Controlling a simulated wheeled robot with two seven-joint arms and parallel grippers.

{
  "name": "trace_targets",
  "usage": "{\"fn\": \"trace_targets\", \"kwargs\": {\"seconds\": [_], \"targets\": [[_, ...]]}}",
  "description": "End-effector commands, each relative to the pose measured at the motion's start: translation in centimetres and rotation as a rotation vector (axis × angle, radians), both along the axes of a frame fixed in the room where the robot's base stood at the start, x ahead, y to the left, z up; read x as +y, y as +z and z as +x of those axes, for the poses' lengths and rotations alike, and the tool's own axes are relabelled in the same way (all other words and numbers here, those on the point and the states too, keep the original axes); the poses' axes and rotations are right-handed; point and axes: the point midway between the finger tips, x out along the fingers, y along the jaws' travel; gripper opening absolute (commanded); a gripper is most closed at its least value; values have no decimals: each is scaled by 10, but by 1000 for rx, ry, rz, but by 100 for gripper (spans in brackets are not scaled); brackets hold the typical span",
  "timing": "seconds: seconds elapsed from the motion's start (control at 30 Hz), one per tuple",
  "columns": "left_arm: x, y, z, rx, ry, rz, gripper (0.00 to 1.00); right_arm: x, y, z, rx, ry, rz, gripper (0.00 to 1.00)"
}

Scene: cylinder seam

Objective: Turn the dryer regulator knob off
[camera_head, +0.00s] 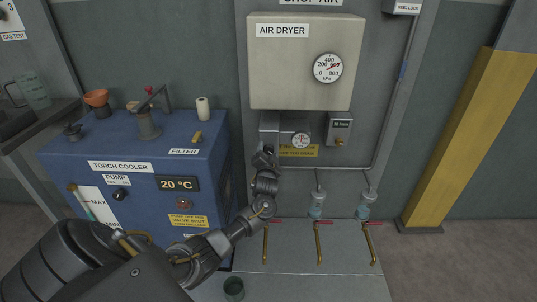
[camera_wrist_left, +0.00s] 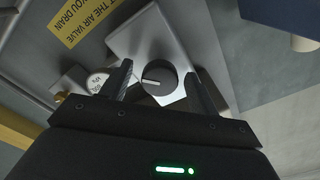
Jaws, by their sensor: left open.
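The regulator knob (camera_wrist_left: 158,79) is round and dark, with a white pointer line, on a light grey housing in the left wrist view. My left gripper (camera_wrist_left: 158,71) is open, with one finger on each side of the knob. I cannot tell whether the fingers touch it. In the head view my left gripper (camera_head: 265,159) is in front of the grey regulator housing (camera_head: 269,127), below the air dryer box (camera_head: 304,70), and it hides most of the knob. My right gripper is not in view.
A small gauge (camera_head: 302,140) and a yellow label (camera_head: 299,151) are just right of the housing. The blue torch cooler (camera_head: 135,190) stands left, with a pump knob and a tap. Several brass pipes with red levers (camera_head: 319,223) are below right.

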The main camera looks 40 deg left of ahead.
Motion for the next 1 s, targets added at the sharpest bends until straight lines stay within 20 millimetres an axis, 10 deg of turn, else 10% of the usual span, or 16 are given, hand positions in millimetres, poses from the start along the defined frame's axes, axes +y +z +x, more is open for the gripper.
{"fn": "trace_targets", "kwargs": {"seconds": [0.4, 0.73, 1.0], "targets": [[5, 0, 7, 0, -1, -1, 61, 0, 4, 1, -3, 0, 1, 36], [4, 0, 7, 0, -2, -1, 18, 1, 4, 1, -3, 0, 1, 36], [3, -1, 8, -14, -4, -22, 16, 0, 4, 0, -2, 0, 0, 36]]}}
